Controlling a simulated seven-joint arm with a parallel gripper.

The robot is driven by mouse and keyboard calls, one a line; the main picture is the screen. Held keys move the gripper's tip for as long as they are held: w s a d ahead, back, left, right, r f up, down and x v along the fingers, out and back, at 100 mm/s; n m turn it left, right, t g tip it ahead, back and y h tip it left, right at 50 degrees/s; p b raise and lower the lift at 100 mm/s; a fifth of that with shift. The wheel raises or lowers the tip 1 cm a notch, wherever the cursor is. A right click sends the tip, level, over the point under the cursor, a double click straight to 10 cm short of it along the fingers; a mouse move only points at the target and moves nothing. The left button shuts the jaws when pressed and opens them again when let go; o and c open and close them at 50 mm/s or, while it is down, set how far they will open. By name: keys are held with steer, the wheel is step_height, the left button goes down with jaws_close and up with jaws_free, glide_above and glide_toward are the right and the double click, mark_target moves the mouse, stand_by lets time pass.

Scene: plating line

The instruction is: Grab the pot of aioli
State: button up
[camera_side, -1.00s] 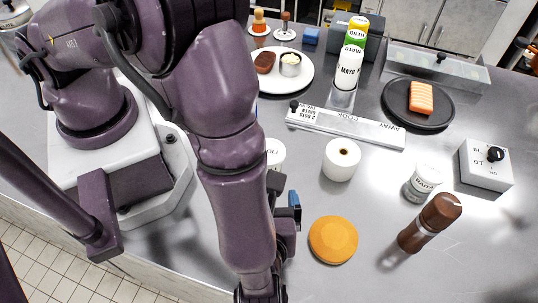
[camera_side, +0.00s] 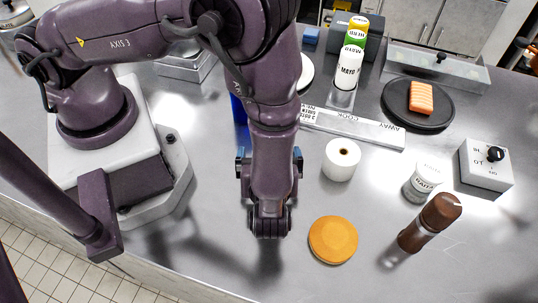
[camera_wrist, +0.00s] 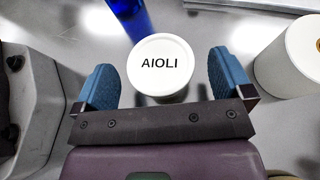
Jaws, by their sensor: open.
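The pot of aioli (camera_wrist: 161,65) is a white tub with a lid marked AIOLI, in the middle of the wrist view. My gripper (camera_wrist: 163,82) is open, with one blue finger to the left of the pot and one to the right. Gaps show between the pot and both fingers, so it is not gripped. In the side view my gripper (camera_side: 269,160) points down over the counter, and my arm hides the pot there.
A blue bottle (camera_wrist: 130,16) stands close behind the pot. A white roll (camera_side: 342,160) stands to the right, with an orange disc (camera_side: 333,239) nearer the front. A TARTARE pot (camera_side: 424,183), brown mill (camera_side: 430,222) and control box (camera_side: 486,165) stand farther right.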

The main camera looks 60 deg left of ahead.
steer(key=shift+w+a+f, duration=0.1)
steer(key=shift+w+a, duration=0.05)
steer(key=shift+a, duration=0.1)
steer(key=c, duration=1)
